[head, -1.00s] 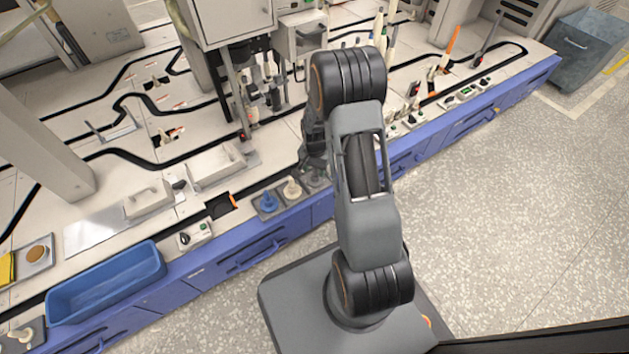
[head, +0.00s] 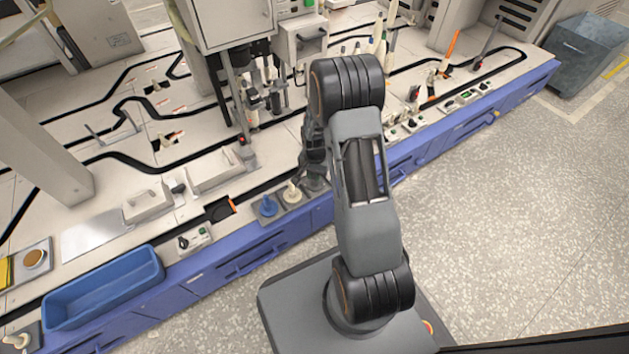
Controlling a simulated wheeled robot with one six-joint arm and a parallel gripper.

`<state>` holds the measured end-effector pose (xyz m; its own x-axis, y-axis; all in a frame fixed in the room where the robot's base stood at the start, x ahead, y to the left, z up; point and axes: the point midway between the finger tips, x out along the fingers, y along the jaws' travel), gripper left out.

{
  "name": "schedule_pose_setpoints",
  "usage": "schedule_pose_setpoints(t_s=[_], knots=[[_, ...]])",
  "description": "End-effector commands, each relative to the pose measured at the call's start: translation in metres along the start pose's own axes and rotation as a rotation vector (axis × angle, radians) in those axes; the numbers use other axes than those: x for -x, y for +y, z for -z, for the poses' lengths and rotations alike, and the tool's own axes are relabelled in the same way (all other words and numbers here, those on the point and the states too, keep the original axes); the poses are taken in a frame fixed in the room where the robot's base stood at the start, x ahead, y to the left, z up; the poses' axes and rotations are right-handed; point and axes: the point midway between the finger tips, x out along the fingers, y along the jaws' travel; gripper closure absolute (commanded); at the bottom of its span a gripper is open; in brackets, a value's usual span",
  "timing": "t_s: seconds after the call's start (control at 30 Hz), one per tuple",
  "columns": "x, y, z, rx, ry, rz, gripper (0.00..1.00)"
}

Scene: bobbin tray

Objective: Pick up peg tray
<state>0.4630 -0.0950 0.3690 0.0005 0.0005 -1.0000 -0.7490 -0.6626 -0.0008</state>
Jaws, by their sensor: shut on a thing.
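The peg tray (head: 280,214) is a dark grey strip on the front edge of the workbench, left of my arm. It carries a blue peg (head: 267,207), a cream peg (head: 292,194) and a greyish part at its right end. My gripper (head: 314,178) is at that right end, pointing down, and is shut on the tray. The fingertips are small and dark, and my arm partly covers them, so the exact contact is hidden. The tray looks level, and I cannot tell whether it is clear of the bench.
A blue bin (head: 103,290) stands on the bench's front left. A small switch box (head: 194,238) sits between bin and tray. A machine column (head: 240,95) rises behind my gripper. Another cream-pegged holder (head: 18,340) is at the lower left.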

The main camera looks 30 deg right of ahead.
Motion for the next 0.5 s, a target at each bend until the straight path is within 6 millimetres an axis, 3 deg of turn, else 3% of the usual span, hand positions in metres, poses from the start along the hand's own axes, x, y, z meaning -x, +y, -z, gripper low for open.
schedule_pose_setpoints(t_s=[0.27, 0.5], knots=[[0.007, 0.000, 0.000, 0.000, 0.001, 0.001, 1.00], [0.042, 0.004, -0.001, -0.002, 0.001, 0.000, 1.00]])
